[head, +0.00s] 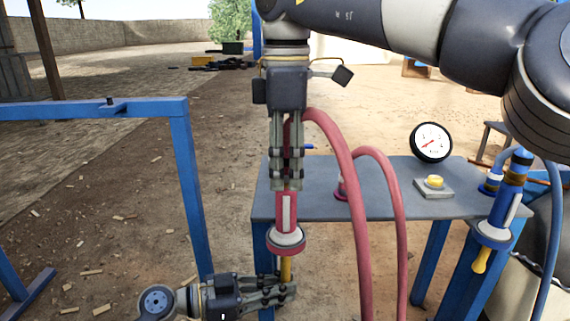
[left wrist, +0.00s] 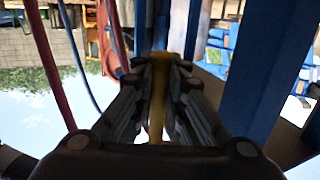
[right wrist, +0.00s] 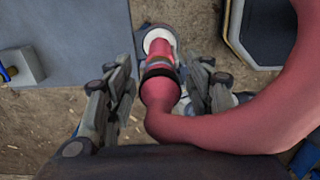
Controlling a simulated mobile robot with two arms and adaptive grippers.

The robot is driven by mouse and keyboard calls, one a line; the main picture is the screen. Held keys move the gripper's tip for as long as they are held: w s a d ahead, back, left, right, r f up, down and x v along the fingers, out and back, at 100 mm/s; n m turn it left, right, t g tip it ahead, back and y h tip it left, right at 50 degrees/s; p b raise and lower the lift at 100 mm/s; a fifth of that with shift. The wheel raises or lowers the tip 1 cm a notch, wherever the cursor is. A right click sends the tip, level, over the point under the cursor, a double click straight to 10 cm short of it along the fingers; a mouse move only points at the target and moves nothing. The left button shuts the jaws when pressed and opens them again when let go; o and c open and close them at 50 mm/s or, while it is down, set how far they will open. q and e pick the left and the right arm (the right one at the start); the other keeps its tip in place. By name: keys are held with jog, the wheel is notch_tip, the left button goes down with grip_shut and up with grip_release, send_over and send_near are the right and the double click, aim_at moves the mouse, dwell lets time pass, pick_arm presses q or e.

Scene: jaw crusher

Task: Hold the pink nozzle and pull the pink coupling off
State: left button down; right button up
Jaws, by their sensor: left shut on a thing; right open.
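The pink nozzle (head: 286,207) hangs upright in front of the table, with a pale and red collar and a yellow tip. My left gripper (head: 284,290) comes in from the left and is shut on the yellow tip, which also shows between its fingers in the left wrist view (left wrist: 160,75). The pink coupling (right wrist: 158,92) sits at the nozzle's upper end with the hose bending from it; in the head view the fingers largely hide it. My right gripper (head: 287,183) points down with open fingers on both sides of the coupling. Gaps show in the right wrist view (right wrist: 160,85).
The pink hose (head: 350,190) loops right of the right gripper, close to it. The grey table (head: 390,196) carries a gauge (head: 431,142) and a yellow button (head: 434,182). A blue nozzle (head: 508,198) hangs at its right end. A blue frame (head: 190,190) stands left.

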aim_at(286, 142)
dwell(0.8)
grip_shut()
jog(key=shift+r, duration=0.1)
jog(key=shift+r, duration=2.9)
pick_arm(q)
jog(key=c, duration=1.6)
grip_release()
jog(key=shift+o, duration=0.2)
